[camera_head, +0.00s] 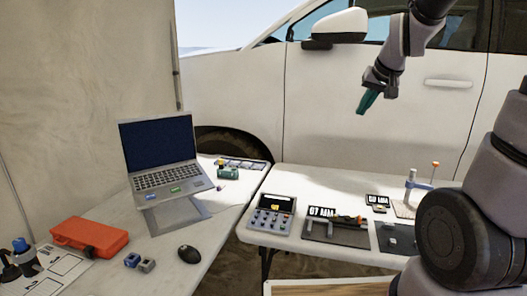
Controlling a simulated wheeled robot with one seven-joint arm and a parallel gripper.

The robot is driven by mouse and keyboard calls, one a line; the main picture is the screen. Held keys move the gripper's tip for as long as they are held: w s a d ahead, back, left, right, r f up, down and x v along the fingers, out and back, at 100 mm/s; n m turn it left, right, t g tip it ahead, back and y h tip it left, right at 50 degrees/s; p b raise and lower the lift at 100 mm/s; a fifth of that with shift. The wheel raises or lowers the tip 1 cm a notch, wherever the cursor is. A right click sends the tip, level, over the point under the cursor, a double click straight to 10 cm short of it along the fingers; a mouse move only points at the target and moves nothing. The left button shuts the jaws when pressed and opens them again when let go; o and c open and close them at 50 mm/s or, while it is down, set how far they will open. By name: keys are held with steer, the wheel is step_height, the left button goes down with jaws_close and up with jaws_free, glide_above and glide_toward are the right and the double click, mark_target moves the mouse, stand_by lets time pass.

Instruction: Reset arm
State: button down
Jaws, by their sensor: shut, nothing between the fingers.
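My gripper (368,101) has teal fingers and hangs at the end of my dark grey and silver arm, at the upper right. It points down and slightly left, in front of the white car door. The fingers are together and nothing is between them. It is well above the right white table (350,183) and touches nothing. My arm reaches in from the top right edge, and part of it is out of the picture.
A laptop (155,142) stands on the left table with an orange case (89,237) and a black mouse (190,254). The right table carries a button panel (272,214), dark trays (336,231) and a clamp-like stand (411,185). A white car (370,130) stands behind.

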steer(key=s+a+r, duration=0.1)
steer(key=s+r, duration=0.1)
steer(key=s, duration=0.7)
steer(key=s+a+r+m+y, duration=0.1)
steer(key=s+a+r, duration=0.1)
steer(key=s, duration=0.7)
steer(key=shift+s+r, duration=0.2)
steer(key=shift+r, duration=0.45)
